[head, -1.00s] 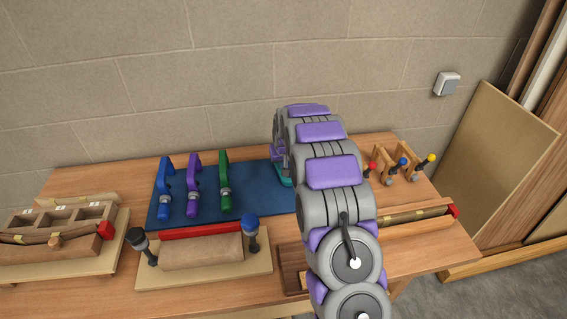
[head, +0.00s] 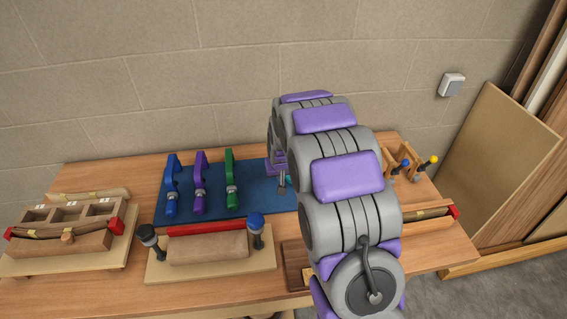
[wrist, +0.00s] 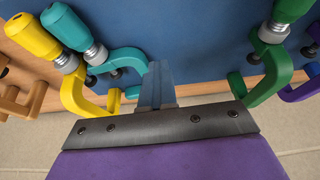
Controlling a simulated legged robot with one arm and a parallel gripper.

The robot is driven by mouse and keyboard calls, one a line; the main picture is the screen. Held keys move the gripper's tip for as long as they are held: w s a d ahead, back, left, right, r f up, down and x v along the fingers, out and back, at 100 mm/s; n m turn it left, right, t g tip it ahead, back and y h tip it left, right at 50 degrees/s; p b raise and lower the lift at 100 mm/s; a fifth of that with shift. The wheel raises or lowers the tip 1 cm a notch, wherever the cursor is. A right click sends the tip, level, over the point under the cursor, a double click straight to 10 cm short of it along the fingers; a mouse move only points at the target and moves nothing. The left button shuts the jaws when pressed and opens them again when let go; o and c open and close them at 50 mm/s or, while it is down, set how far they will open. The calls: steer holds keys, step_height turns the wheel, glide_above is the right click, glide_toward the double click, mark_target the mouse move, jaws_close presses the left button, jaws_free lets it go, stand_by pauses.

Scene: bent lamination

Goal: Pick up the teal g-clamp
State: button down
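The teal g-clamp shows in the wrist view, with its ribbed handle (wrist: 68,27) at the upper left and its curved frame (wrist: 126,62) running toward the grey fingers of my gripper (wrist: 157,85). The fingers are at the right side of that frame and partly overlap it. I cannot tell whether they are closed around it. In the head view my gripper (head: 282,181) is low over the right part of the blue mat (head: 258,203). Only a small teal bit (head: 289,180) shows beside it, as my arm hides the rest.
A yellow clamp (wrist: 36,40) lies close beside the teal one. A block jig (head: 209,250) is in front; the wall (head: 220,80) is behind.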

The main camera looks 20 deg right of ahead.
steer(key=shift+s+a+r, duration=0.1)
steer(key=shift+s+a, duration=0.55)
steer(key=shift+s, duration=0.35)
steer(key=shift+s+a+r, duration=0.1)
steer(key=shift+s+a, duration=0.55)
steer(key=shift+s, duration=0.35)
steer(key=shift+c, duration=1.9)
jaws_free()
